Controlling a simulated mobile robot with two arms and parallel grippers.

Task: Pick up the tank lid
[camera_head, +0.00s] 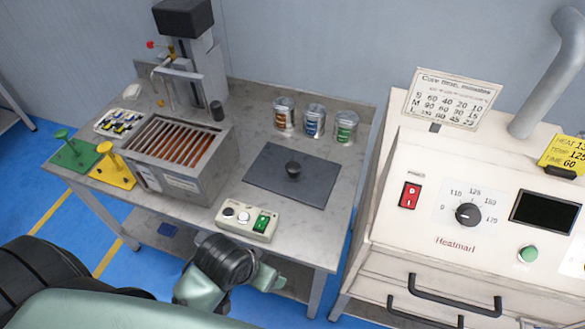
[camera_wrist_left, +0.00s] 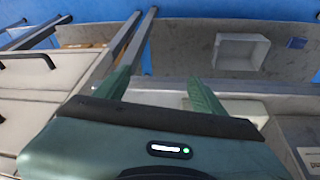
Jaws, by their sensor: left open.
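The tank lid looks to be the dark grey flat plate (camera_head: 275,186) with a round black knob (camera_head: 293,169), lying flat on the grey workbench to the right of the tank. The open-topped tank (camera_head: 205,175) holds a row of reddish-brown slats. My left arm comes in from the bottom left, and its gripper (camera_head: 268,279) is low at the bench's front edge, apart from the lid. In the left wrist view the gripper (camera_wrist_left: 160,90) is open, with nothing between its two green fingers. My right gripper does not show.
A control box (camera_head: 247,221) with a green switch sits in front of the lid. Three cans (camera_head: 315,121) stand behind it. Green (camera_head: 74,154) and yellow (camera_head: 115,172) stands are at the left. A cream oven (camera_head: 455,195) stands to the right. A white bin (camera_wrist_left: 240,50) shows in the wrist view.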

